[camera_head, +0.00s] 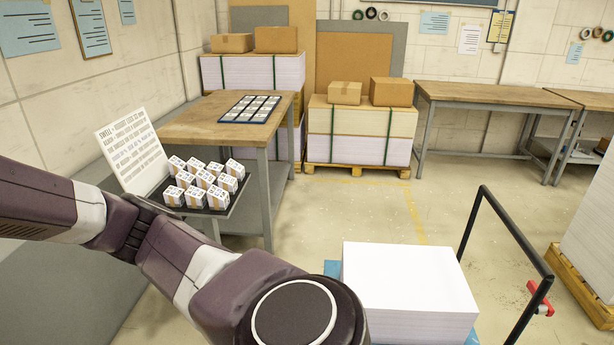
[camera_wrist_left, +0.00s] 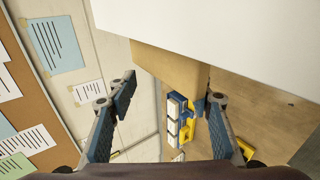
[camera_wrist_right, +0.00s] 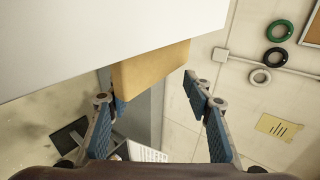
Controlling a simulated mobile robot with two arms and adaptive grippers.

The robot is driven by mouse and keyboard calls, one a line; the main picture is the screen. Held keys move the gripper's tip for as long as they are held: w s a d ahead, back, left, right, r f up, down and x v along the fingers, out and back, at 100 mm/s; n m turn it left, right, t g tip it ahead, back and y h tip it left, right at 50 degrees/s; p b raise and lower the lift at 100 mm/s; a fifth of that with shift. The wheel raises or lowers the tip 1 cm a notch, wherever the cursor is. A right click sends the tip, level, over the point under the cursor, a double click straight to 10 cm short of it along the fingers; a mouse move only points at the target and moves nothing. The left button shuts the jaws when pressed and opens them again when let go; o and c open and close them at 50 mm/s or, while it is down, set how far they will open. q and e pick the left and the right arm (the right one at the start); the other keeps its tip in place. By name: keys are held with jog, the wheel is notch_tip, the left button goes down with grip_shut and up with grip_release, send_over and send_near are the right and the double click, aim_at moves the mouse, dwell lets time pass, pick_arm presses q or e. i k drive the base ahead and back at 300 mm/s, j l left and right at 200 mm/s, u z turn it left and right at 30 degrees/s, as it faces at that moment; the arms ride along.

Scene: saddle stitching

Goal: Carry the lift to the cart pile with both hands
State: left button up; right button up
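A white paper stack (camera_head: 405,285) lies on a blue cart (camera_head: 332,267) in the head view. A broad white surface fills the upper part of the left wrist view (camera_wrist_left: 230,25) and the right wrist view (camera_wrist_right: 80,40), with a tan block-like face under it; I cannot tell whether this is the lift. My left gripper (camera_wrist_left: 168,95) has its fingers spread, with the tan face (camera_wrist_left: 168,62) just beyond the tips. My right gripper (camera_wrist_right: 152,95) is likewise spread near the tan face (camera_wrist_right: 150,72). Contact is not clear. Neither gripper shows in the head view.
The cart's black handle (camera_head: 505,235) rises at its right. A wooden bench (camera_head: 195,120) with a dark tray (camera_head: 250,109) stands at left, beside a shelf of small white blocks (camera_head: 205,187). Loaded pallets (camera_head: 360,130) stand behind. Floor (camera_head: 390,205) beyond the cart is clear.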

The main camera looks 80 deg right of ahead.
aim_at(408, 274)
jog(key=k+l, duration=0.15)
jog(key=k, duration=0.4)
jog(key=k+l, duration=0.2)
jog(key=k, duration=0.35)
jog(key=k+l, duration=0.15)
jog(key=k, duration=0.35)
jog(key=k+l, duration=0.15)
jog(key=k, duration=0.4)
jog(key=k+l, duration=0.85)
jog(key=l, duration=0.25)
jog(key=k+l, duration=0.1)
jog(key=l, duration=0.25)
jog(key=k+l, duration=0.15)
jog(key=l, duration=0.25)
jog(key=i+l, duration=0.1)
jog(key=l, duration=0.45)
jog(key=i+l, duration=0.1)
jog(key=l, duration=0.45)
jog(key=i+l, duration=0.5)
jog(key=l, duration=0.15)
